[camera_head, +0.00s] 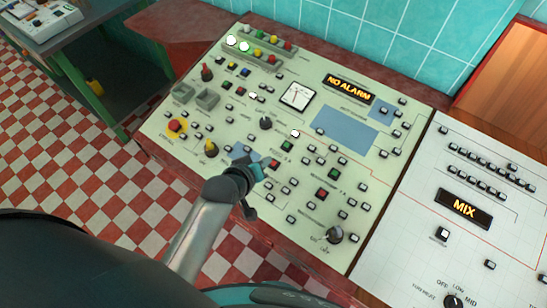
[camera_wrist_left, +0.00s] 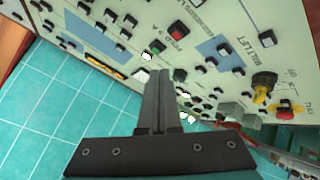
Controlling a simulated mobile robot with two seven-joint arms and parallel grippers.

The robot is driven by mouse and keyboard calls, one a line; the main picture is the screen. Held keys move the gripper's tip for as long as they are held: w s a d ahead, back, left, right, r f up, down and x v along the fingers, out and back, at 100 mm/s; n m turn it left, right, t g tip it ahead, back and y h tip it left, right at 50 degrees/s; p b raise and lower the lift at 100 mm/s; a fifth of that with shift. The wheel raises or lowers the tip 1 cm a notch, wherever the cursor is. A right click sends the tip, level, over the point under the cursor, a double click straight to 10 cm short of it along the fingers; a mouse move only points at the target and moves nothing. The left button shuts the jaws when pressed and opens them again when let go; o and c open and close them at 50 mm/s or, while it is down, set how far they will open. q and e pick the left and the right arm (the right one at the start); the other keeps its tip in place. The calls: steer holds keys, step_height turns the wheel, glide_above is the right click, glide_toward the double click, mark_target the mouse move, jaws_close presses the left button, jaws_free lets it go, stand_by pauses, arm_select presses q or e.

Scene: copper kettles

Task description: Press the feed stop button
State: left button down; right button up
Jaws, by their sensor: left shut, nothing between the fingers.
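The pale control panel (camera_head: 215,120) holds a red square button (camera_head: 274,163) with a green square button (camera_head: 287,146) just above it. My left gripper (camera_head: 258,170) is shut and empty, with its tip close beside the red button; I cannot tell if it touches. The left wrist view shows the closed fingers (camera_wrist_left: 159,75) pointing at the panel, with the green button (camera_wrist_left: 157,47) just beyond the tips and the red button (camera_wrist_left: 177,31) a little farther up. The labels are too small to read surely. My right gripper is not in view.
Another red button (camera_head: 321,195) and green button (camera_head: 334,174) lie right of the gripper. A red emergency-type knob (camera_head: 175,125) and black knobs (camera_head: 265,123) stand out of the panel. A "NO ALARM" display (camera_head: 349,88) is lit. A second panel with a "MIX" display (camera_head: 464,208) adjoins at right.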

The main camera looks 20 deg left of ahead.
mark_target(274, 164)
arm_select(q)
steer(key=w+n, duration=0.1)
steer(key=w+r+n+t, duration=0.1)
steer(key=w, duration=0.1)
steer(key=shift+r, duration=0.2)
steer(key=f+b, duration=0.2)
steer(key=w+f+b, duration=0.1)
steer(key=f+b, duration=0.4)
steer(key=b, duration=0.1)
steer(key=shift+w+d+f, duration=0.15)
steer(key=shift+d+f, duration=0.1)
steer(key=shift+f, duration=0.15)
steer(key=shift+w+f+b, duration=0.15)
steer(key=shift+f+b, duration=0.15)
steer(key=shift+f, duration=0.1)
steer(key=shift+f, duration=0.15)
stand_by(1.6)
steer(key=shift+f, duration=0.3)
